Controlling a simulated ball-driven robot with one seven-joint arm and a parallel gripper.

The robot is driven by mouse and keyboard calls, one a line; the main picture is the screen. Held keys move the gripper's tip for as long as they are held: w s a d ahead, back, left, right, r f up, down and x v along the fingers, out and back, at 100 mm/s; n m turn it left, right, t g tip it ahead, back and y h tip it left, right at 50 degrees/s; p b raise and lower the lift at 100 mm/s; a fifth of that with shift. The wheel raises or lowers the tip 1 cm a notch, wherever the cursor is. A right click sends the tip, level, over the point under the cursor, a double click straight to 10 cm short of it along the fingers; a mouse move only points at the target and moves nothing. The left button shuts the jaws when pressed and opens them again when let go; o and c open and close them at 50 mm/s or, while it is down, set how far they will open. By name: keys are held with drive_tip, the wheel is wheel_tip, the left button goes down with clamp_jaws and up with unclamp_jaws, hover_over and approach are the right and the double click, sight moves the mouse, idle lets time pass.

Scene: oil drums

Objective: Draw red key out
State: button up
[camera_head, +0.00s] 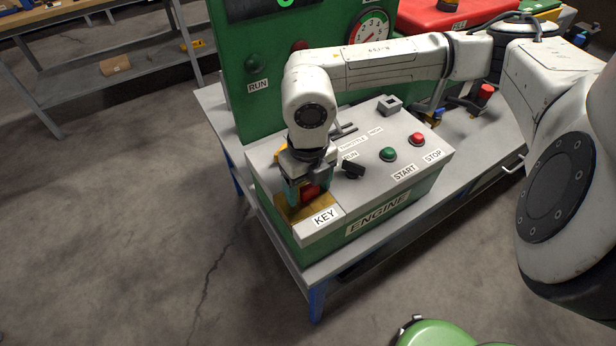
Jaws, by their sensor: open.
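The red key (310,191) shows at the front left of the engine box (345,215), beside the brass-coloured plate (291,207) and behind the KEY label (325,216). My gripper (309,187) points down over the key, with its teal fingers on either side of it. The fingers are open. My gripper hides part of the key and its slot, so I cannot tell whether the fingers touch the key.
The box top also carries a black RUN switch (353,170), a green START button (388,154), a red STOP button (417,139) and a grey lever block (389,105). A green panel with a gauge (369,31) stands behind. Floor at left is clear.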

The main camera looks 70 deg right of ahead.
sight(308, 185)
drive_tip(key=c, duration=1)
drive_tip(key=shift+c, duration=0.2)
drive_tip(key=shift+r, duration=1.1)
drive_tip(key=shift+r+p, duration=0.8)
drive_tip(key=shift+r, duration=1.35)
